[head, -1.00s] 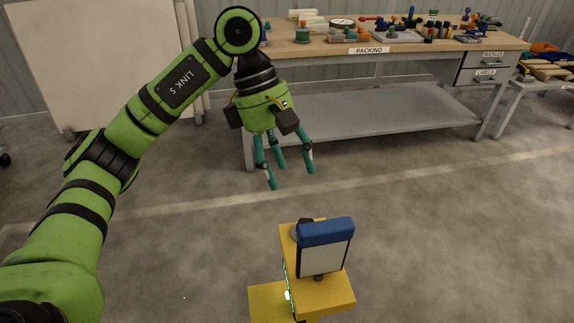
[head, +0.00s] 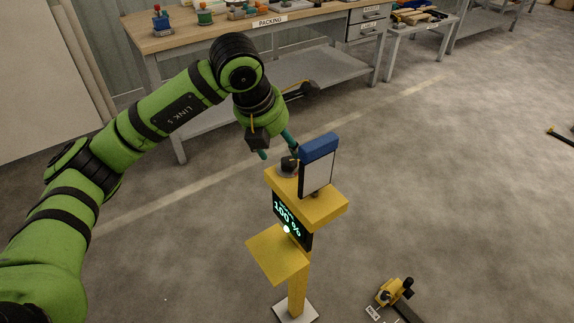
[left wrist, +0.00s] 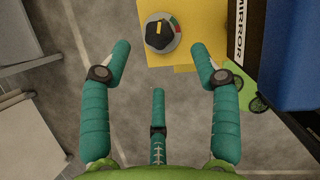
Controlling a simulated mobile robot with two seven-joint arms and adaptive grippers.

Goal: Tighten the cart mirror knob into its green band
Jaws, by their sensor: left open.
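The yellow stand (head: 308,208) carries a mirror (head: 317,174) with a blue top edge and a small dark knob (head: 289,163) on a grey round base. In the left wrist view the black knob (left wrist: 158,35) has a yellow mark, and red and green patches show on the right of its grey ring. A MIRROR label (left wrist: 240,28) stands to its right. My left gripper (left wrist: 162,64) is open and empty, its teal fingers spread just short of the knob, not around it. In the head view the left gripper (head: 277,150) is partly hidden behind the mirror. My right gripper is not in view.
A lit display (head: 287,222) on the stand reads 100 %. A yellow and black object (head: 394,291) lies on the floor at the right. A packing bench (head: 225,34) with several items stands behind. The floor around the stand is mostly clear.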

